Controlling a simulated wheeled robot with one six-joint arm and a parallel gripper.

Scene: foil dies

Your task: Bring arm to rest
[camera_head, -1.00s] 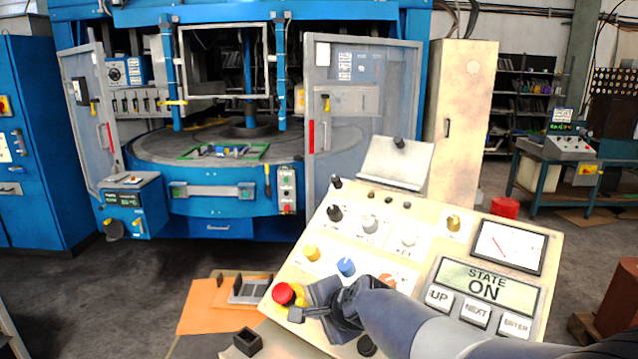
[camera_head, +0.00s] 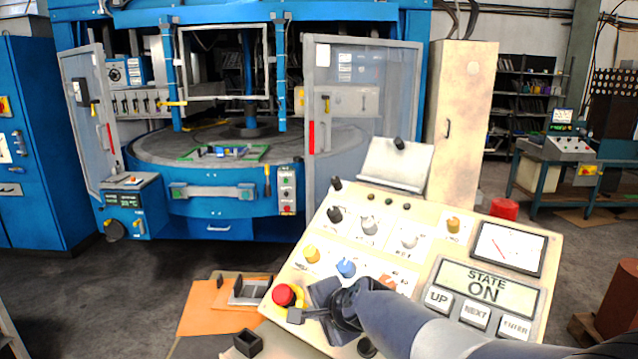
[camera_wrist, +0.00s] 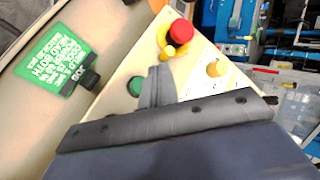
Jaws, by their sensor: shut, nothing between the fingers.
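My gripper (camera_head: 297,315) is over the lower left part of the cream control panel (camera_head: 460,232), just below the red stop button (camera_head: 284,294) with its yellow base. My arm comes in from the lower right. In the wrist view my gripper (camera_wrist: 158,75) is shut with nothing in it and points toward the panel, below the red button (camera_wrist: 181,32). A green button (camera_wrist: 135,86) shows beside the fingers. I cannot tell whether the fingertips touch the panel. The panel's screen reads STATE ON.
A large blue machine (camera_head: 215,213) with open grey doors (camera_head: 355,120) stands behind the panel. An orange sheet (camera_head: 205,305) and a small black box (camera_head: 248,342) lie left of the panel. A beige cabinet (camera_head: 462,120) stands behind at right. The dark floor at left is clear.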

